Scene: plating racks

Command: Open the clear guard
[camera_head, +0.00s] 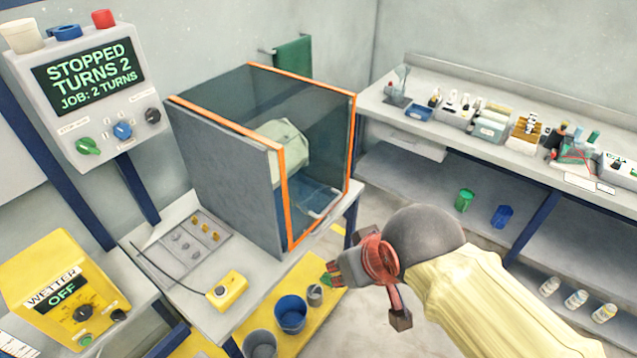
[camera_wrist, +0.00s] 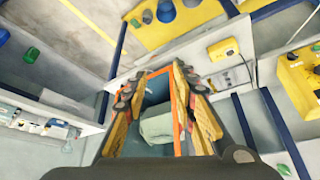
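The clear guard (camera_head: 330,160) is a tinted see-through panel edged in orange on the grey cabinet (camera_head: 228,180); it appears closed. A pale handle (camera_head: 326,204) shows low on its front. A pale green drum (camera_head: 287,143) sits behind the panel and also shows in the wrist view (camera_wrist: 156,124). My gripper (camera_head: 364,298) is in front of and right of the cabinet, apart from the guard. In the wrist view its fingers (camera_wrist: 167,76) are spread with nothing between them, and the orange edge (camera_wrist: 176,132) shows beyond them.
A control box (camera_head: 90,85) reading STOPPED, TURNS 2 hangs at the left. A yellow WETTER box (camera_head: 62,290) stands lower left. A yellow button box (camera_head: 228,291) and a tray of parts lie on the bench. Buckets (camera_head: 290,313) stand below. A laden counter (camera_head: 470,145) runs along the right.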

